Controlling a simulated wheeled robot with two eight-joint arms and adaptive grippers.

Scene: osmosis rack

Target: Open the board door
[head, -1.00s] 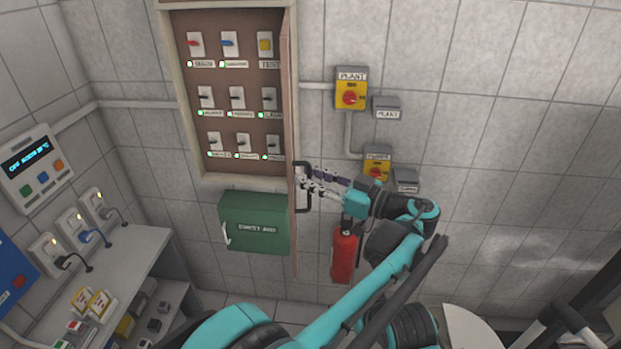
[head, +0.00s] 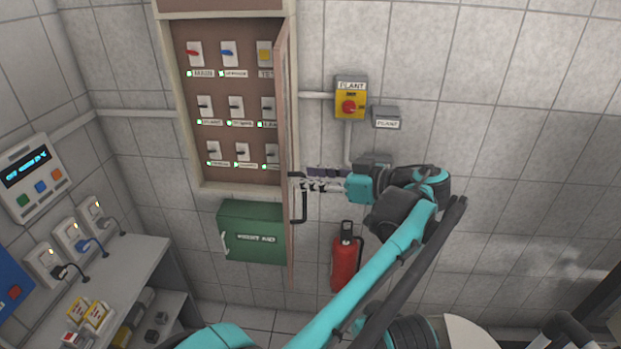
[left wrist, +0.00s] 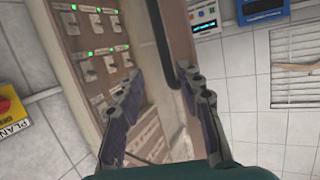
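The board door (head: 284,150) stands swung out from the open board (head: 235,125), seen nearly edge-on, and covers part of the board's right column of switches. Its black handle (head: 303,205) is on the right-hand face. My left gripper (head: 305,183) is at the upper part of the handle, to the right of the door. In the left wrist view, the fingers of my left gripper (left wrist: 160,100) are spread apart, with the handle (left wrist: 162,40) beyond them near the right finger. I see no grip on it. My right gripper is not in view.
A green first aid box (head: 252,235) is below the board. A red fire extinguisher (head: 343,262) and a yellow plant switch (head: 350,100) are on the wall to the right. A grey shelf (head: 125,270) with small items stands at the left.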

